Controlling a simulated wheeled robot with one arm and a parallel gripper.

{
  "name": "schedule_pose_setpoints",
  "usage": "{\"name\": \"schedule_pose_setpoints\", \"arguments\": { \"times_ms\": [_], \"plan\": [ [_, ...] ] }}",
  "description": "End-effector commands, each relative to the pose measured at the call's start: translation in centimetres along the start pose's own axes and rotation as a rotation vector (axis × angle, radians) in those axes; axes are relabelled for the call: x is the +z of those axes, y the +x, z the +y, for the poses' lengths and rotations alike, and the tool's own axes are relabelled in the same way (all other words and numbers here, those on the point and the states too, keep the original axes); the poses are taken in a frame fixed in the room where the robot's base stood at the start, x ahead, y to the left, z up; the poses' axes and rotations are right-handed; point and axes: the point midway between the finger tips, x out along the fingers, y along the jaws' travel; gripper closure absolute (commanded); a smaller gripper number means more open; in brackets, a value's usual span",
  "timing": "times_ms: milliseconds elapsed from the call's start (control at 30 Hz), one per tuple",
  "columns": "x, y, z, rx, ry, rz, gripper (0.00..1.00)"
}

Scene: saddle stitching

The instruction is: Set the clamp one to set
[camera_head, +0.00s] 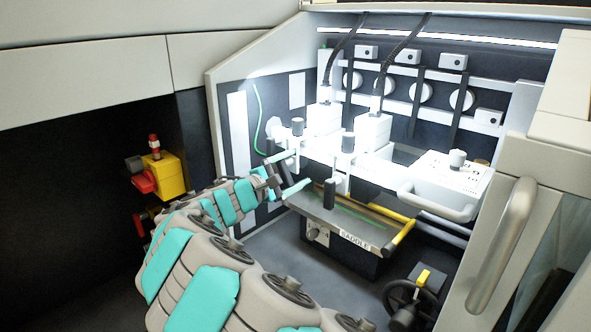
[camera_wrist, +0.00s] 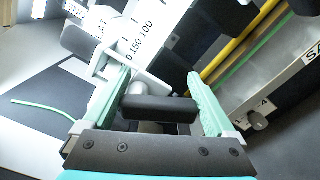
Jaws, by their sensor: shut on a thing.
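In the wrist view a short black cylindrical handle (camera_wrist: 158,108) lies crosswise between the two green-padded fingers of my gripper (camera_wrist: 158,92). In the head view my gripper (camera_head: 289,173) is at the left end of the saddle unit, where the held handle is hard to make out.
The saddle bar (camera_head: 355,241) with yellow rails runs right of my gripper. Other black upright knobs (camera_head: 348,142) stand close by. White stitching heads (camera_head: 373,130) stand behind. A handwheel (camera_head: 410,297) is at lower right. A yellow box (camera_head: 165,174) with red parts is left.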

Motion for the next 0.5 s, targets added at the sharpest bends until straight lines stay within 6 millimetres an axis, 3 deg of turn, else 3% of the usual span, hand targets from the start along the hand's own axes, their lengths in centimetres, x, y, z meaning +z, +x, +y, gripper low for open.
{"name": "schedule_pose_setpoints", "arguments": {
  "times_ms": [167, 500],
  "plan": [
    [-0.01, 0.0, -0.02, -0.001, 0.0, 0.0, 0.64],
    [-0.33, 0.1, -0.51, -0.001, 0.073, -0.002, 0.64]
  ]
}}
